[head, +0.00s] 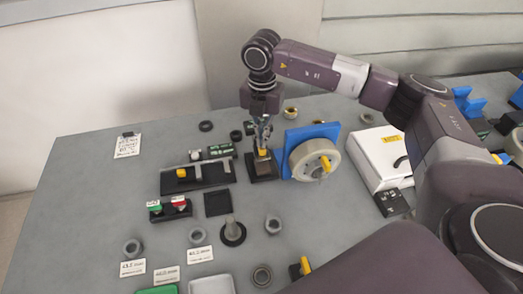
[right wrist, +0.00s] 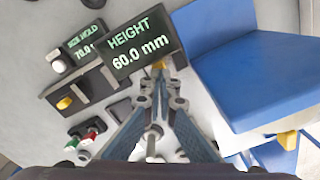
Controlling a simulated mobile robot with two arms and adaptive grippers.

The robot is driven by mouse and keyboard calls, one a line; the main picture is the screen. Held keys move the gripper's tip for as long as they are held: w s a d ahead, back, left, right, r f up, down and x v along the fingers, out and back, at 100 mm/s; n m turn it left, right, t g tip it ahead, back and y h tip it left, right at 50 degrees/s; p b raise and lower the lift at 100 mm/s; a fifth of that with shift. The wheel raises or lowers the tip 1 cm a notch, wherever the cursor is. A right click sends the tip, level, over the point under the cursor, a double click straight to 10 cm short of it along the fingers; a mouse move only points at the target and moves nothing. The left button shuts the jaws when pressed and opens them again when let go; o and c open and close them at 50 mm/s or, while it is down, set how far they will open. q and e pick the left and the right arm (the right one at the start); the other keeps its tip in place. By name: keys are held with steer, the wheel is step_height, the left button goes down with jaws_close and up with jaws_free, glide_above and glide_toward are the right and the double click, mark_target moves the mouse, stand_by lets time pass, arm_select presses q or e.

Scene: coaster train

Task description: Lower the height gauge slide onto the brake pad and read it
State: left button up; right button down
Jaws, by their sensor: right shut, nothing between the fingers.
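The height gauge stands on a dark base (head: 262,171) near the middle of the table, with a yellow slide (head: 263,153) low on it. Its display (right wrist: 140,45) reads HEIGHT 60.0 mm in the right wrist view. My right gripper (head: 264,143) is right above the yellow slide, pointing down, and shut with nothing between its fingers. In the right wrist view its fingertips (right wrist: 160,78) are close to a yellow part; contact cannot be told. A dark square plate (head: 217,203) lies in front of the gauge; whether it is the brake pad is unclear. My left gripper is not in view.
A blue block with a pale wheel (head: 302,163) stands close on the gauge's right. A black fixture with a yellow knob (head: 197,178) and a green and red button box (head: 170,209) are on the left. A white box (head: 378,155) stands further right.

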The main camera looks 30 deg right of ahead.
mark_target(262, 150)
steer(key=shift+f+b, duration=1.85)
steer(key=shift+f, duration=0.75)
steer(key=shift+r, duration=0.15)
steer(key=shift+r+p, duration=2.85)
steer(key=shift+r, duration=1.6)
steer(key=shift+f, duration=0.1)
